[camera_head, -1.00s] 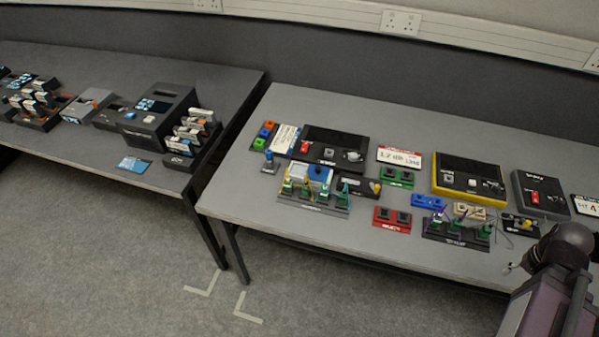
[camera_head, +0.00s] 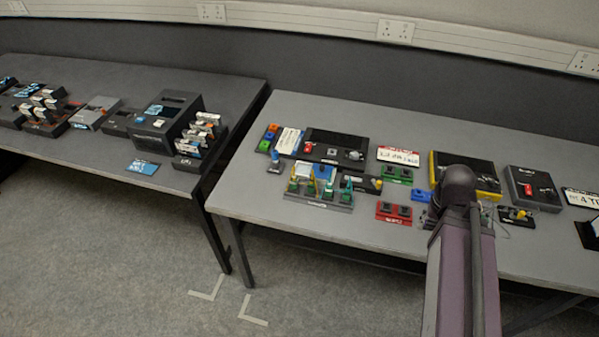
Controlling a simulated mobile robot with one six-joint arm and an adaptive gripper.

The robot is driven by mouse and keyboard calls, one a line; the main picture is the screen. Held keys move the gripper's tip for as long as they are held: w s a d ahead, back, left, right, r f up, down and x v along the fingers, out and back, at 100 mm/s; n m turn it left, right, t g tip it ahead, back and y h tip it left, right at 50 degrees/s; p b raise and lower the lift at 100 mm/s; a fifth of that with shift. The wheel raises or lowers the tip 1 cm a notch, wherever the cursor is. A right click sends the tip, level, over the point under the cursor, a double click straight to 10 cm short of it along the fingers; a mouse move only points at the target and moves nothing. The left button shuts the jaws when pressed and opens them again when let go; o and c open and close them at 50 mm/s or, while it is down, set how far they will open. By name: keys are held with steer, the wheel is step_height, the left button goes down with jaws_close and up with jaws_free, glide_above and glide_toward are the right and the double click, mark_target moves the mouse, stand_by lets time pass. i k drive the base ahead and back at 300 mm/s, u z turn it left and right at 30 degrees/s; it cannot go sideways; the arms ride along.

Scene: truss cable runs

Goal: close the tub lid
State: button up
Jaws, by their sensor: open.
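I cannot pick out a tub or a tub lid for certain in the head view. My gripper is not in view. Only the dark elbow and purple-grey link of my arm show, rising at the lower right in front of the right-hand table (camera_head: 330,232). My arm hides part of the yellow-edged black box (camera_head: 437,163) and some small items in front of it.
The right table holds a black box (camera_head: 340,139), a green block (camera_head: 396,175), a red block (camera_head: 393,213) and a rack of coloured plugs (camera_head: 318,196). The left table (camera_head: 100,148) holds dark devices. A narrow gap separates the tables; the floor (camera_head: 130,270) is clear.

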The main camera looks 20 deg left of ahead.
mark_target(321, 171)
steer(key=u, duration=0.9)
steer(key=k, duration=0.95)
steer(key=z, duration=0.05)
steer(key=i, duration=0.85)
